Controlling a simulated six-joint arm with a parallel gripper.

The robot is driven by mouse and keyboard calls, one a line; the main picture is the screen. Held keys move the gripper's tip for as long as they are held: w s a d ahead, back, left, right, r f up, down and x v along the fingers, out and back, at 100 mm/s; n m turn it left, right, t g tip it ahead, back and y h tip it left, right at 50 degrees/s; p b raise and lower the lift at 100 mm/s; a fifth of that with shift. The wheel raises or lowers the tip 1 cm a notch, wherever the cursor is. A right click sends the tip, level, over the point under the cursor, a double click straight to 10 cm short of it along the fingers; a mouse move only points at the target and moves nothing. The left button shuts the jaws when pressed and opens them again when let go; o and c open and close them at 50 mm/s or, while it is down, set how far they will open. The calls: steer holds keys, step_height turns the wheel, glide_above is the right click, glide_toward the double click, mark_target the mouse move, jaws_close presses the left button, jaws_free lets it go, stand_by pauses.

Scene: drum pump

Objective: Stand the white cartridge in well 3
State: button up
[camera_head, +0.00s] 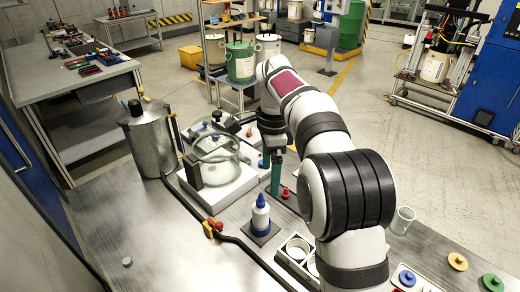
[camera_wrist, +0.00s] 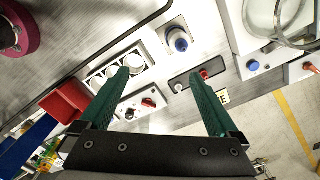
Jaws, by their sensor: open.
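In the wrist view the block (camera_wrist: 146,50) shows three wells; I see no well numbers. My gripper (camera_wrist: 155,95), with green fingers, is open and empty, above the bench. In the head view its fingers (camera_head: 276,177) are behind the bottle-shaped piece.
A glass vessel on a white base (camera_head: 216,190) and a steel canister (camera_head: 150,140) stand at the left. A red-handled valve on a dark pipe (camera_head: 212,227) is near the bottle-shaped piece. A clear cup (camera_head: 403,219) stands right of my arm. The front left bench is mostly clear.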

mark_target(261, 209)
steer(key=w+f, duration=0.1)
steer(key=f, duration=0.5)
steer(key=w+a+f+m, duration=0.1)
steer(key=f, duration=0.5)
steer(key=w+a+f+m, duration=0.1)
steer(key=w+f, duration=0.1)
steer(key=f, duration=0.4)
steer(key=shift+f, duration=0.25)
jaws_close()
steer(key=shift+r, duration=0.15)
